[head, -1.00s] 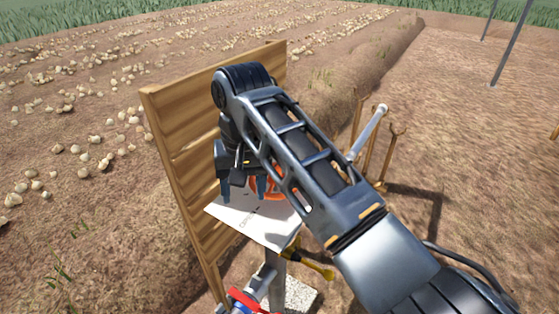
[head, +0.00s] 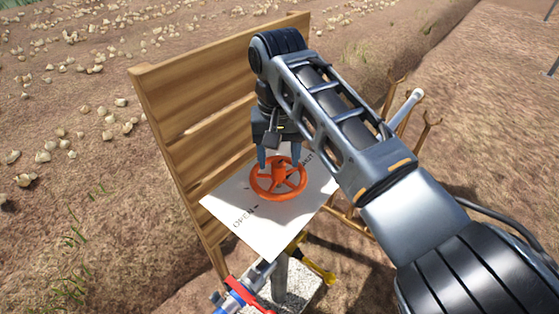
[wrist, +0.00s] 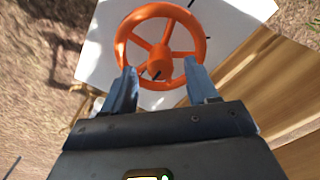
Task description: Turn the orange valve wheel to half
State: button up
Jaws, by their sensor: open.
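The orange valve wheel (head: 262,192) lies over a white plate (head: 270,240) in the head view, with dark lettering on the plate that reads "OPEN" at the lower left. In the wrist view the wheel (wrist: 193,23) shows its spokes and a round hub. My gripper (head: 280,160) is open and points down at the wheel's far side, next to the wooden boards. In the wrist view my gripper (wrist: 161,75) has its two fingers apart at the near rim, one on each side of the hub. I cannot tell whether the fingers touch the wheel.
An upright wooden board panel (head: 185,110) stands close behind and left of the plate. A yellow-handled valve (head: 318,264) and a red-handled pipe fitting (head: 240,293) sit below it. Wooden stakes with a grey handle (head: 408,105) stand at the right. Onions lie on the soil beyond.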

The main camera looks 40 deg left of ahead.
jog(key=shift+f, duration=1.35)
jog(key=shift+c, duration=0.3)
jog(key=c, duration=1)
